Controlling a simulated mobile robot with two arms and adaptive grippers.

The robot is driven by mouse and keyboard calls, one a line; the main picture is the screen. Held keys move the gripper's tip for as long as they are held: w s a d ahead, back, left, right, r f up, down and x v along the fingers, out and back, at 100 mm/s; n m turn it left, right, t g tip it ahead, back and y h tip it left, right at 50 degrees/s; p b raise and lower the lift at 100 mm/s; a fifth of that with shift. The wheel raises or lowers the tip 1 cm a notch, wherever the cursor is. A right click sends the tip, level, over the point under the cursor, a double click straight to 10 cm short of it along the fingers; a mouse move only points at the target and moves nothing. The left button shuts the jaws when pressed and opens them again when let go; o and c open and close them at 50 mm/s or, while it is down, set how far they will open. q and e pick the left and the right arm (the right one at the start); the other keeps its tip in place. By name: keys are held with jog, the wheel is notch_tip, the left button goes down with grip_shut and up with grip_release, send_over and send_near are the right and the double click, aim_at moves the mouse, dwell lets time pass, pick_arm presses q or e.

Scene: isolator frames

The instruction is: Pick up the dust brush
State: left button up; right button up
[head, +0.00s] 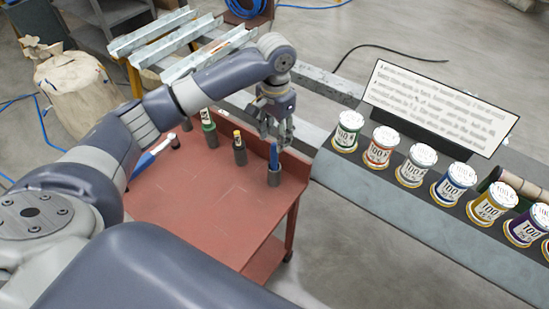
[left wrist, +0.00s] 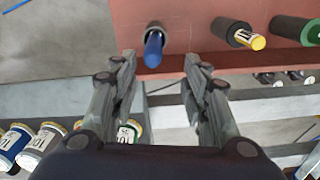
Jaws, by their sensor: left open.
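My left gripper (head: 278,132) is open above the back right part of the red cart. Its two fingers also show in the left wrist view (left wrist: 160,68), with nothing between them. A blue-tipped piece in a dark cylindrical holder (head: 274,166) stands just below the gripper; in the left wrist view the blue piece (left wrist: 153,50) lies just past the fingertips, apart from them. A white and blue long item (head: 146,163), perhaps the dust brush, lies on the cart's left side, partly hidden by my left arm. My right gripper is not in view.
The red cart (head: 190,215) has a bare middle. A yellow-topped holder (head: 239,150) and a green-banded holder (head: 210,130) stand at its back. A grey bench (head: 420,235) at right bears several labelled jars and a text sign (head: 438,105).

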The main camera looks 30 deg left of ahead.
aim_at(274, 158)
pick_arm(q)
jog(key=f, duration=0.2)
jog(key=s+f+p, duration=0.1)
jog(key=f, duration=0.1)
jog(key=shift+s+d+f, duration=0.1)
jog(key=shift+d+f, duration=0.05)
jog(key=shift+d, duration=0.05)
jog(key=f+p, duration=0.1)
jog(key=f, duration=0.3)
jog(key=shift+s, duration=0.2)
grip_shut()
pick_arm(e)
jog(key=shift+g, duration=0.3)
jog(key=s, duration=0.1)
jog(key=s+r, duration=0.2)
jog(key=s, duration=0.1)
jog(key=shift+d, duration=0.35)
